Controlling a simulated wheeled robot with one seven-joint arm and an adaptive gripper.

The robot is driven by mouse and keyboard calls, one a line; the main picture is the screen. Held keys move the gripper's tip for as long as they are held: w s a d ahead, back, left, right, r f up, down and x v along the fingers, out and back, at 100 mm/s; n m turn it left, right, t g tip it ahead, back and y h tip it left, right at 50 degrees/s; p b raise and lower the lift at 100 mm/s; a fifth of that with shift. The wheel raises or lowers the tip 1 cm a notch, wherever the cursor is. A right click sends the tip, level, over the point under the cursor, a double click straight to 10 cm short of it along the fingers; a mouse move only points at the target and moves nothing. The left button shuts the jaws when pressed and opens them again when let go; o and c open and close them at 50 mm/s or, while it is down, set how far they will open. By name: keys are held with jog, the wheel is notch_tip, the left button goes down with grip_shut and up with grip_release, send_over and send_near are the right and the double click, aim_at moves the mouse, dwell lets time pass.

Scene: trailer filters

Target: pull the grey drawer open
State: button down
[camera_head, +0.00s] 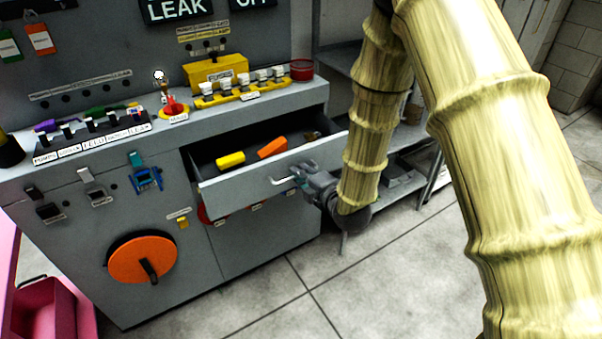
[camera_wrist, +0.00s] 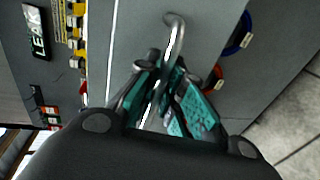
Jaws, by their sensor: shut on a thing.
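The grey drawer (camera_head: 240,188) stands part-way out of the grey control cabinet, below its top. A yellow block (camera_head: 230,160) and an orange block (camera_head: 272,147) lie inside it. The drawer's metal bar handle (camera_head: 281,181) is on its front; it also shows in the wrist view (camera_wrist: 176,32). My gripper (camera_head: 302,176) is at the right part of the handle. In the wrist view its teal-padded fingers (camera_wrist: 165,95) are closed around the handle bar. The far inside of the drawer is partly dark.
An orange round knob (camera_head: 142,258) is on the cabinet front at lower left. Switches and a yellow fuse box (camera_head: 215,72) stand on the cabinet top. A pink container (camera_head: 45,305) is at lower left. Tiled floor (camera_head: 370,290) lies clear in front; a metal shelf (camera_head: 400,180) stands behind my arm.

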jog(key=c, duration=1.5)
grip_release()
jog(key=shift+s, duration=0.1)
jog(key=v, duration=1.1)
jog(key=shift+s+d+r, duration=0.1)
jog(key=shift+s+d, duration=0.1)
jog(key=shift+s, duration=0.15)
jog(key=s+d+f+m+g+h+p, duration=0.35)
jog(key=s+f+m, duration=0.25)
jog(key=f, duration=0.2)
jog(key=s+d+f+m+g+h+p, duration=0.2)
jog(key=s+d+f+m+g, duration=0.15)
jog(key=s+f+m, duration=0.35)
jog(key=s+d+f+m+g+p, duration=0.1)
jog(key=s+d+f+m+g, duration=0.1)
jog(key=s, duration=0.5)
jog(key=s+d+f+m+g+h+p, duration=0.1)
jog(key=s+d+f+m+g+p, duration=0.1)
jog(key=s+m, duration=0.3)
jog(key=s+d+f+m+g+h+p, duration=0.1)
jog(key=s+f+m, duration=0.3)
jog(key=s, duration=0.6)
jog(key=shift+d+f+g+p, duration=0.2)
jog(key=shift+d+g+p, duration=0.25)
jog(key=shift+g, duration=0.45)
